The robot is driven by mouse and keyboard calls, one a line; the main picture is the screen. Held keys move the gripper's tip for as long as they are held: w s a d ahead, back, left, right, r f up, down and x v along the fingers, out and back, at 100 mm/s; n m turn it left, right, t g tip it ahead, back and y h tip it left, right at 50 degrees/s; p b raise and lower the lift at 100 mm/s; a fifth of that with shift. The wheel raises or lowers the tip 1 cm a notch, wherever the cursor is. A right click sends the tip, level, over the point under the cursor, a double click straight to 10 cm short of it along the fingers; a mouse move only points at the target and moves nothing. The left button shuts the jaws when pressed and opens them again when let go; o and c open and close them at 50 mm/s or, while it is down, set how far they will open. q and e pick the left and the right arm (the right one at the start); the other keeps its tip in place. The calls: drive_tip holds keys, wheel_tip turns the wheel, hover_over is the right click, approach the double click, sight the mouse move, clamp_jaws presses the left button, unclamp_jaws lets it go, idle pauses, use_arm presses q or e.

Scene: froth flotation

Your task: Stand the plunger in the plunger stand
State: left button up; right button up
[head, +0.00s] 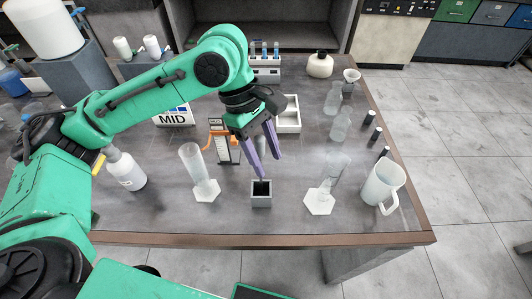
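A small grey square holder with a dark opening (261,200), which looks like the plunger stand, sits near the front middle of the table. My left gripper (268,166) is above and just behind it, with its two purple fingers pointing down and spread apart. A pale grey piece (262,146) shows between the fingers. I cannot tell whether it is the plunger or something behind, and no grip on it is visible. A thin dark tip seems to reach the holder's opening, but it is too small to make out. My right gripper is not in view.
Clear cylinders on hexagonal bases stand left (192,160) and right (334,171) of the holder. A white jug (381,185) is at the right. The table's front edge is close.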

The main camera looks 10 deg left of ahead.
use_arm(q)
drive_tip(key=v, duration=1.2)
drive_tip(key=shift+b, duration=0.35)
drive_tip(key=shift+r, duration=0.15)
